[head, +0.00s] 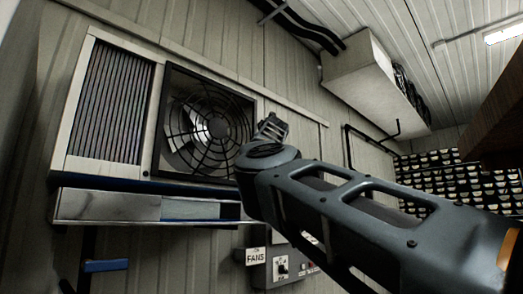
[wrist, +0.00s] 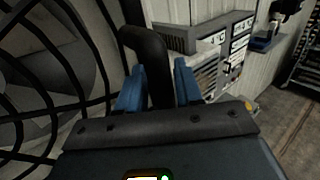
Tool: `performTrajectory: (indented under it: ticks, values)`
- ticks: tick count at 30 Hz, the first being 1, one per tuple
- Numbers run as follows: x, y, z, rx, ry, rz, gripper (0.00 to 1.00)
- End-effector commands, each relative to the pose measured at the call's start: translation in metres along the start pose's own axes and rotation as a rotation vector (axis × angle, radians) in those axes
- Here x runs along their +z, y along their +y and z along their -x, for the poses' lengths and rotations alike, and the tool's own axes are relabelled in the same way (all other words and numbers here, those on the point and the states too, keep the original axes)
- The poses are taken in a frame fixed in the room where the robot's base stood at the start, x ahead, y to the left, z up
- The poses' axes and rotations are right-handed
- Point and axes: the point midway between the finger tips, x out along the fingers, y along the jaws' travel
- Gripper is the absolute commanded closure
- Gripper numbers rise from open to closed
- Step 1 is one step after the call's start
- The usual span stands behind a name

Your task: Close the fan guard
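The fan guard (head: 222,128), a round black wire grille, stands in front of the fan in a square dark frame in the head view. I cannot tell how far it stands from that frame. In the wrist view the guard's wires (wrist: 52,108) fill the left side, with the pale fan housing behind them. A curved black handle (wrist: 157,70) rises between the two blue fingers of my gripper (wrist: 158,88), which sit close against both its sides. In the head view my gripper (head: 272,127) is at the guard's right edge, its fingertips partly hidden.
A slatted panel (head: 112,103) is left of the fan, with a metal ledge (head: 150,208) below. A switch box (head: 282,266) and a FANS label (head: 256,256) are under my arm. A white cooling unit (head: 362,82) hangs upper right. Open floor (wrist: 270,125) shows at right.

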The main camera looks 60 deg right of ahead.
Motion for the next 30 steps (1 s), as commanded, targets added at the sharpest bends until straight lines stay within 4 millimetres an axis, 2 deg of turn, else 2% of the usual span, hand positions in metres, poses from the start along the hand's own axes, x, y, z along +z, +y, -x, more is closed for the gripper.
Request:
performTrajectory:
  ticks: [1, 11, 24, 30]
  values:
    - [0.0, 0.007, 0.0, 0.011, 0.001, 0.0, 0.54]
    - [-0.002, 0.008, 0.006, 0.011, 0.0, -0.001, 0.54]
    - [-0.003, 0.001, 0.066, 0.002, -0.002, -0.002, 0.54]
    - [-0.001, 0.0, 0.078, 0.001, -0.001, 0.0, 0.54]
